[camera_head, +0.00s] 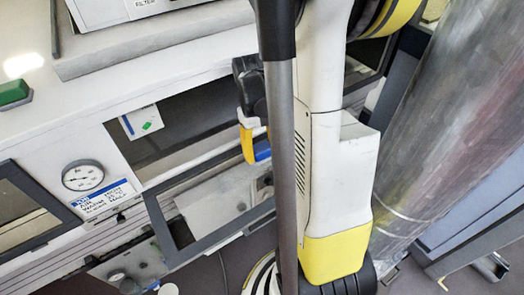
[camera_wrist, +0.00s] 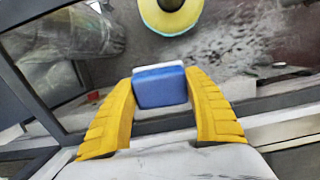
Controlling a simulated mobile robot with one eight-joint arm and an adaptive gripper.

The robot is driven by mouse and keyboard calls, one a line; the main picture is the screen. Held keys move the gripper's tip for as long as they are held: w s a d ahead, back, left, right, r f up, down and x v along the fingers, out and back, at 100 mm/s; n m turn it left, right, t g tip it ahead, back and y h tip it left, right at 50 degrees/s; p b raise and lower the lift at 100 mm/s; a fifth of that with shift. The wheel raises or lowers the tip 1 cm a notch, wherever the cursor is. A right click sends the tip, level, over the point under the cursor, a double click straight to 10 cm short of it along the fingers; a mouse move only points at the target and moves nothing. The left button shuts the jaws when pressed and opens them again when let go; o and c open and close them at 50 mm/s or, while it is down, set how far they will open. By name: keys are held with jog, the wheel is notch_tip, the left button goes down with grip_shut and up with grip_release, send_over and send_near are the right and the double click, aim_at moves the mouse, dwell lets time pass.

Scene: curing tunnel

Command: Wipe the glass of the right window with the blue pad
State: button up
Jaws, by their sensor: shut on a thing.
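My gripper (camera_head: 252,143) is shut on the blue pad (camera_head: 263,151). In the wrist view the pad (camera_wrist: 160,90) sits between the two yellow fingers, with a pale layer on its far side. The right window (camera_head: 160,215) has a dark frame and appears swung out below a dark opening. Its glass (camera_head: 215,203) shows pale patches. The wrist view shows whitish smears (camera_wrist: 215,45) beyond the pad. The gripper is near the opening and the window's upper right; my arm hides the right end. I cannot tell whether the pad touches the glass.
The left window (camera_head: 18,212) has a dark frame. A round gauge (camera_head: 83,176) and a blue-and-white label (camera_head: 103,199) lie between the windows. A green block (camera_head: 13,92) lies on the white top at left. A large metal cylinder (camera_head: 450,110) stands at right.

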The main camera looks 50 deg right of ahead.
jog(key=shift+b+x, duration=0.8)
jog(key=shift+x, duration=0.15)
